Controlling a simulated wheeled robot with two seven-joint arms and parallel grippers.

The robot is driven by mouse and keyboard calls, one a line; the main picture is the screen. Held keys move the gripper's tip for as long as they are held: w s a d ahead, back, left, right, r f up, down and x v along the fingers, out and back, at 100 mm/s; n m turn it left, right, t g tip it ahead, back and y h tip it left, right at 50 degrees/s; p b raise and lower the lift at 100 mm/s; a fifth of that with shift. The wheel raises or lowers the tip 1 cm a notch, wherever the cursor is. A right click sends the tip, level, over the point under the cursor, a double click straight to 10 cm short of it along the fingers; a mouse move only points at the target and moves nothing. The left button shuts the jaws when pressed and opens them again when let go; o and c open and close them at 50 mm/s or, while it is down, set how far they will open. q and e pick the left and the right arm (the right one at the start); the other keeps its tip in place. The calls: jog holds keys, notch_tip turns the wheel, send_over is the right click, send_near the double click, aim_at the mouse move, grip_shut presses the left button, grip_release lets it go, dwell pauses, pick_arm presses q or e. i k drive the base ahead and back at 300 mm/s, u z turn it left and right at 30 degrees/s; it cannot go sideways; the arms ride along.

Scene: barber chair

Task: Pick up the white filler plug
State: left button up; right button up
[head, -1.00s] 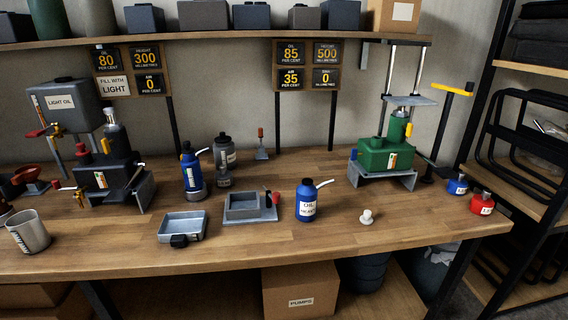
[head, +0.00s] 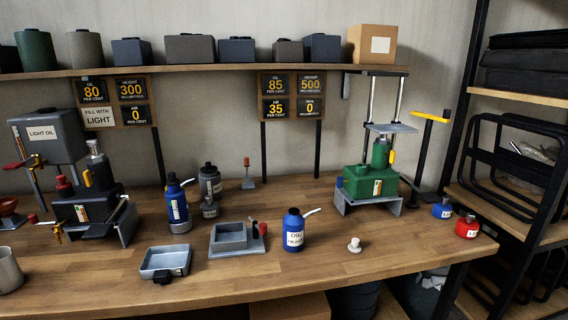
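The white filler plug (head: 354,245) stands on the wooden bench (head: 330,268) near its front edge. It is small, with a rounded knob on a wider base. It sits to the right of the blue oil bottle (head: 293,232) and in front of the green pump (head: 376,178), apart from both. Nothing covers it. Neither of my grippers shows in the head view.
A grey square tray (head: 164,261) and a grey block fixture (head: 229,238) lie left of the blue bottle. Small blue (head: 442,209) and red (head: 467,227) containers stand at the bench's right end. The bench around the plug is clear.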

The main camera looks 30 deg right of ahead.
aim_at(354, 247)
jog(key=z, duration=1.4)
